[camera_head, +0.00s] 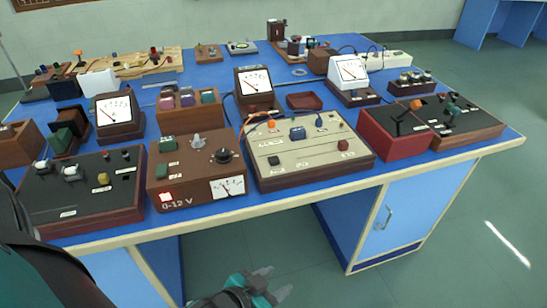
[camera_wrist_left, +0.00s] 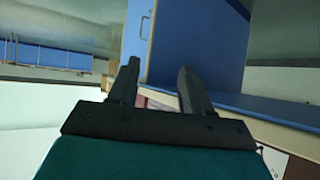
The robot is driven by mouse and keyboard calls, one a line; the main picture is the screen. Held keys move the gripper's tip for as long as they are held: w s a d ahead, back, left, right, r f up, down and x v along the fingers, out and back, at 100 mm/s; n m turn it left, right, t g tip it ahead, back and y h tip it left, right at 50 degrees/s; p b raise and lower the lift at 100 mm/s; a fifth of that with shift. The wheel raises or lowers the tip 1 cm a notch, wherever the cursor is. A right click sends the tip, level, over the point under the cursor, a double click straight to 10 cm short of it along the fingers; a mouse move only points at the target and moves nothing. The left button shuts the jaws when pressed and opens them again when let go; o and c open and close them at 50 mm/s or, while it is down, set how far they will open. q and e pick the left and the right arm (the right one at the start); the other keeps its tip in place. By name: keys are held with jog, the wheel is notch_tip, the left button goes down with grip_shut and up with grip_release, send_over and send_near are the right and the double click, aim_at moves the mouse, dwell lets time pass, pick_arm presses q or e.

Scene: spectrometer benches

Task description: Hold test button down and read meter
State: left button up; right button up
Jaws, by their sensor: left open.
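Several boxes with buttons and meters stand on the blue bench top, and I cannot read which button is the test button. A brown box (camera_head: 192,172) marked "0-12 V" has a small dial meter (camera_head: 228,187), a dark knob and a red-and-white patch (camera_head: 166,197) on its front. A beige panel (camera_head: 312,161) beside it carries a red block (camera_head: 342,145) and a dark green block (camera_head: 273,160). My left gripper (camera_head: 272,283) is open and empty, below and in front of the bench edge; its spread fingers show in the left wrist view (camera_wrist_left: 157,82). My right gripper is out of view.
Upright dial meters (camera_head: 115,110), (camera_head: 255,84) and (camera_head: 351,71) stand behind the front row. A black panel (camera_head: 82,184) is at left; a red box (camera_head: 392,132) is at right. The bench's front edge (camera_head: 330,199) lies between my gripper and the boxes. Floor in front is clear.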

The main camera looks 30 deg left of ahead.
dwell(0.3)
pick_arm(q)
grip_shut()
dwell(0.3)
dwell(1.2)
